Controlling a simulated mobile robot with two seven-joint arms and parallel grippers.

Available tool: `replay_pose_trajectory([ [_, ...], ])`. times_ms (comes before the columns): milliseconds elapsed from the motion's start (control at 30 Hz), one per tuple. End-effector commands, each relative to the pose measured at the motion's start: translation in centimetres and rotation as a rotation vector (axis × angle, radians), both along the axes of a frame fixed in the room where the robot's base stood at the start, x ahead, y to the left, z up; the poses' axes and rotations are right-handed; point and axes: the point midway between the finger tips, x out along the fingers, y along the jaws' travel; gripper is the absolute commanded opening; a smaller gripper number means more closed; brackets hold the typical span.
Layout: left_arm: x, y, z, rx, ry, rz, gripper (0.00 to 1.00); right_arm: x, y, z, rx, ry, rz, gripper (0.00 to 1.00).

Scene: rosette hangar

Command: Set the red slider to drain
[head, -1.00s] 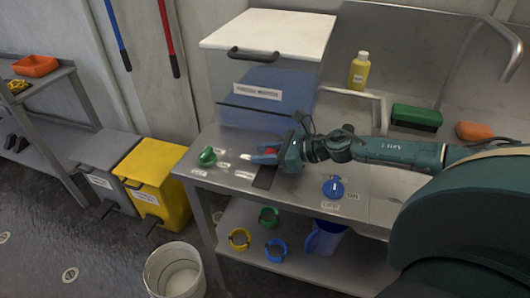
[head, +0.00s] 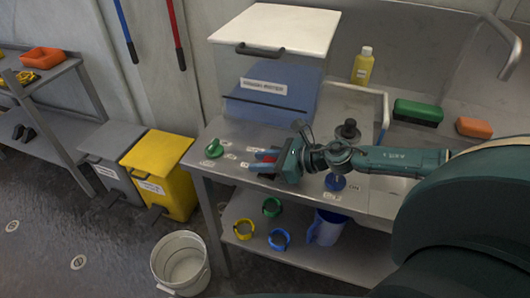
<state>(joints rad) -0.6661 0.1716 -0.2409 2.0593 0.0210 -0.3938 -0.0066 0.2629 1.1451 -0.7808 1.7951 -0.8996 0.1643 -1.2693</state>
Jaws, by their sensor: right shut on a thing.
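The red slider (head: 267,158) shows as a small patch of red at the fingertips of my right gripper (head: 264,163), on the front of the metal bench top. My right gripper is shut on it, with the arm reaching in from the right. The gripper hides the slider's track and most of the slider. Small white labels (head: 245,165) lie just left of the fingertips, too small to read, so I cannot tell which position the slider is at. My left gripper is not in view.
A green knob (head: 214,149) stands left of the gripper and a blue knob (head: 335,182) right of it, partly behind my arm. A white-lidded cabinet (head: 275,75) stands behind. A yellow bin (head: 160,165) and white bucket (head: 181,264) are on the floor.

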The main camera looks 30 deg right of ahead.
Motion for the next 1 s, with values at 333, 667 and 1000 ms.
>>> replay_pose_trajectory([
  [333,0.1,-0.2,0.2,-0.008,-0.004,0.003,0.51,0.1,-0.1,0.1,0.0,-0.003,0.0,0.41],
  [667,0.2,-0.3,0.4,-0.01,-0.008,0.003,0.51,0.1,-0.1,0.1,-0.001,-0.003,-0.001,0.53],
  [1000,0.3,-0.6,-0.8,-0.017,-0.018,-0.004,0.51,-1.7,-1.6,0.5,-0.005,0.0,-0.001,0.53],
])
